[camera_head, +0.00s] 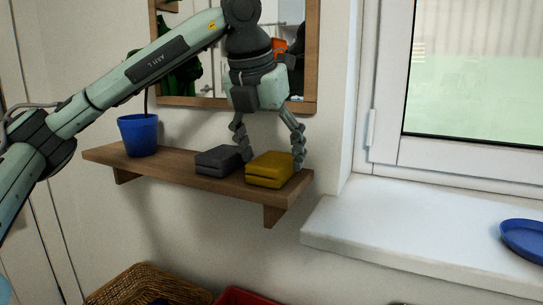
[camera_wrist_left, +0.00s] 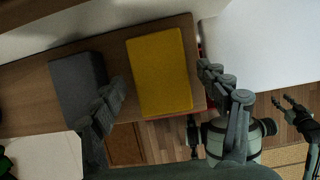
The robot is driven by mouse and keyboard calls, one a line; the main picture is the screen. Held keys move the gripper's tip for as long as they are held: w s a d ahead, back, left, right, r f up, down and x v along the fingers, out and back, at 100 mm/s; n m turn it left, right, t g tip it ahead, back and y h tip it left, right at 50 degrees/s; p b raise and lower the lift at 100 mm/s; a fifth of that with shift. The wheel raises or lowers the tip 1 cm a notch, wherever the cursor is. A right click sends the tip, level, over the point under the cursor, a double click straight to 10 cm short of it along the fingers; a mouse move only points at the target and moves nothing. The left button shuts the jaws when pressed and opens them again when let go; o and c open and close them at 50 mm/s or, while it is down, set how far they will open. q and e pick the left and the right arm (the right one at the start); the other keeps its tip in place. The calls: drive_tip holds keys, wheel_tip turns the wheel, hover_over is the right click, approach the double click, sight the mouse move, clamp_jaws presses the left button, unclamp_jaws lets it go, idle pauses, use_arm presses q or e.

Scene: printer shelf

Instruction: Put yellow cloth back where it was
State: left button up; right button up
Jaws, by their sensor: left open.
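The yellow cloth (camera_head: 268,172) is a folded block lying at the right end of the wooden shelf (camera_head: 150,166). It also shows in the left wrist view (camera_wrist_left: 160,70), lying flat on the shelf. My left gripper (camera_head: 270,153) is open just above the yellow cloth, with one finger on each side of it. The left finger is in the gap beside the grey cloth (camera_head: 217,160), and the right finger is by the shelf's right end. Whether the fingers touch the yellow cloth cannot be told. My right gripper (camera_wrist_left: 283,103) shows small at the right of the left wrist view.
A blue pot (camera_head: 138,135) stands at the shelf's left end. A mirror (camera_head: 208,103) hangs behind my left arm. A windowsill (camera_head: 420,240) with a blue plate (camera_head: 523,240) is at the right. A wicker basket (camera_head: 140,285) and a red container (camera_head: 245,297) are below the shelf.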

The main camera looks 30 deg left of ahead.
use_arm(q)
drive_tip(key=v, duration=0.7)
drive_tip(key=shift+s+r+p, duration=0.1)
drive_tip(key=shift+r+p, duration=0.25)
drive_tip(key=p+v, duration=0.1)
drive_tip(key=v, duration=0.2)
drive_tip(key=shift+s+r, duration=0.25)
use_arm(e)
drive_tip(key=f, duration=0.4)
drive_tip(key=shift+w+a+f, duration=0.1)
drive_tip(key=shift+w+f, duration=0.1)
drive_tip(key=shift+w, duration=0.15)
